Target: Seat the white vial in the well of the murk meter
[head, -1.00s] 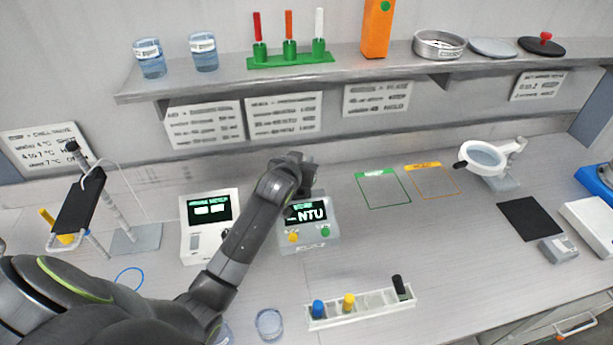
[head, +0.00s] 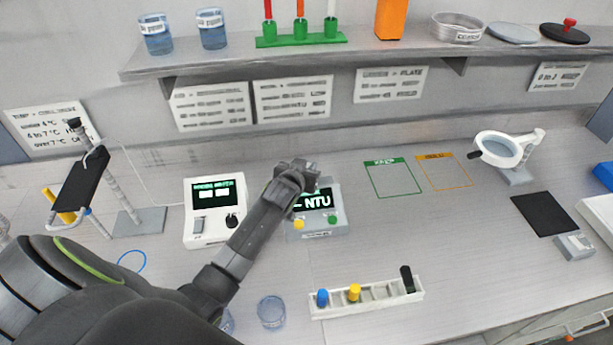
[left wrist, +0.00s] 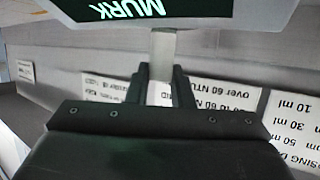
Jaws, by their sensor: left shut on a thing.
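The murk meter (head: 336,227) is a grey box on the bench with a dark screen reading "NTU" and yellow and green buttons. My left gripper (head: 300,172) is over the meter's back left part in the head view and hides part of it. In the left wrist view, its fingers (left wrist: 160,88) are shut on the white vial (left wrist: 162,47), a pale cylinder. The vial's far end meets the edge of the meter's housing in that picture. I cannot tell whether it is inside the well, which is hidden. The vial is also hidden in the head view. My right gripper is out of view.
A second meter (head: 203,232) stands just left of the murk meter. A white rack (head: 367,305) with blue, yellow and black capped vials is in front, and a glass beaker (head: 271,312) stands left of it. The shelf (head: 350,60) is behind.

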